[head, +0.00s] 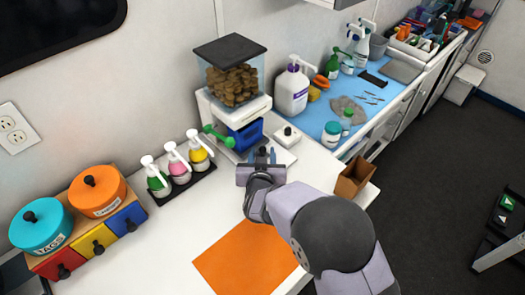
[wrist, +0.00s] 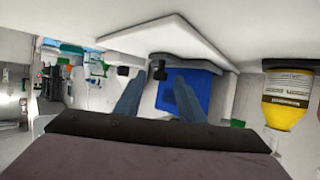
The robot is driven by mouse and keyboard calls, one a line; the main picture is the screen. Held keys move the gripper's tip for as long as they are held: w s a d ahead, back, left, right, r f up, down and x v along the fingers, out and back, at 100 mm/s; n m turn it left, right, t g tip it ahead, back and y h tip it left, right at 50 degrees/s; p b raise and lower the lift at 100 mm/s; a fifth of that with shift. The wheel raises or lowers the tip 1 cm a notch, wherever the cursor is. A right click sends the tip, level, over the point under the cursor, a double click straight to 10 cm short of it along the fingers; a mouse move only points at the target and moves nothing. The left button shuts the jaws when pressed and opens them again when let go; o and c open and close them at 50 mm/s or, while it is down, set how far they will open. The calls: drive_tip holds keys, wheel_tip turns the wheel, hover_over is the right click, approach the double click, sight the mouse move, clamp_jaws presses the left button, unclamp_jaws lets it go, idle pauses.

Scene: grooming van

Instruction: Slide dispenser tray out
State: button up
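The dispenser (head: 233,105) stands against the wall, with a clear hopper full of brown kibble under a dark lid and a white body. Its blue tray (head: 245,136) sits in the lower front of the body; in the wrist view the blue tray (wrist: 200,88) shows behind my fingers. A small black knob (wrist: 158,68) lies between the fingertips, with a gap visible on both sides. My gripper (head: 263,158) is open in front of the tray; its two fingers also show in the wrist view (wrist: 157,82). Contact with the knob is not visible.
A green lever (head: 217,136) sticks out left of the tray. Several pump bottles (head: 178,163) stand in a black rack to the left. A small white box (head: 287,136) with a black knob is close on the right. An orange mat (head: 245,258) lies in front.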

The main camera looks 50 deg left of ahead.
drive_tip(key=shift+w+a+f, duration=0.15)
drive_tip(key=shift+w+a, duration=0.1)
clamp_jaws()
drive_tip(key=d+b, duration=0.2)
drive_tip(key=d, duration=1.1)
drive_tip(key=shift+b, duration=0.35)
unclamp_jaws()
